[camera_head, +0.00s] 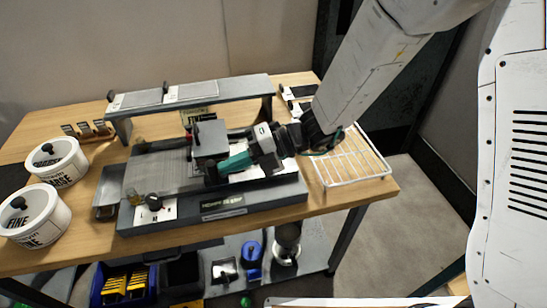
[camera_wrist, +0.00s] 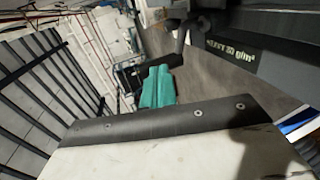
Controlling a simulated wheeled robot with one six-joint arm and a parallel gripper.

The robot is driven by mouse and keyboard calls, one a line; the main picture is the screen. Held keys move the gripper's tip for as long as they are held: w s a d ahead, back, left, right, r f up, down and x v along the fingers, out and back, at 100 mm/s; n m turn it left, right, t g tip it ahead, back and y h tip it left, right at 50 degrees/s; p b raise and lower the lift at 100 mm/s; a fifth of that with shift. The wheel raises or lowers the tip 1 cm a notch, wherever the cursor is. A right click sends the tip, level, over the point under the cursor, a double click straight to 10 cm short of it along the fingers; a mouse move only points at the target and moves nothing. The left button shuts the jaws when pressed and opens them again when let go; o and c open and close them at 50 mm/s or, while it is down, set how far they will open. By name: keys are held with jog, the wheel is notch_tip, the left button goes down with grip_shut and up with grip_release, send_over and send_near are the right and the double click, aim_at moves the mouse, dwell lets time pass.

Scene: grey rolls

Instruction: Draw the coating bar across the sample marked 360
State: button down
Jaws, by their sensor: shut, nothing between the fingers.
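A dark grey coating machine (camera_head: 160,170) with a flat ribbed bed stands along the front of the table. A dark block-like carriage (camera_head: 210,138) stands over the bed; I cannot tell which part is the coating bar. My gripper (camera_head: 232,163) has teal fingers, shut and empty, beside the carriage and low over the bed; whether they touch is unclear. In the wrist view the teal fingers (camera_wrist: 155,88) lie together near a dark handle-like part (camera_wrist: 178,30). No marking 360 is legible. A white sheet (camera_head: 247,173) on the bed is partly hidden by my gripper.
A raised grey shelf (camera_head: 232,87) behind the machine carries labelled plates. White tubs (camera_head: 55,160) marked coarse and fine (camera_head: 35,218) stand at left. A white wire rack (camera_head: 350,160) is at right. A lower shelf (camera_head: 310,258) holds bins and blue items.

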jog(key=shift+w+d, duration=0.2)
jog(key=shift+d, duration=0.4)
jog(key=shift+w+d, duration=0.15)
jog(key=shift+d, duration=0.45)
dwell(0.5)
jog(key=s+d+r+n+g+h, duration=0.15)
jog(key=s+d+n+h, duration=0.35)
jog(key=n, duration=0.6)
jog(key=s+d+r+n+g+h, duration=0.15)
jog(key=s+d+n, duration=0.25)
jog(key=d+n, duration=0.5)
jog(key=s+d+r+n+t+h, duration=0.3)
jog(key=d+r+n+t, duration=0.1)
jog(key=d, duration=0.6)
jog(key=s+d+r+n+t+h, duration=0.3)
jog(key=d+r+n, duration=0.4)
jog(key=d, duration=0.3)
jog(key=shift+s+d+n+t+h, duration=0.3)
jog(key=shift+d+n+t+h, duration=0.1)
jog(key=shift+n+t+h, duration=0.45)
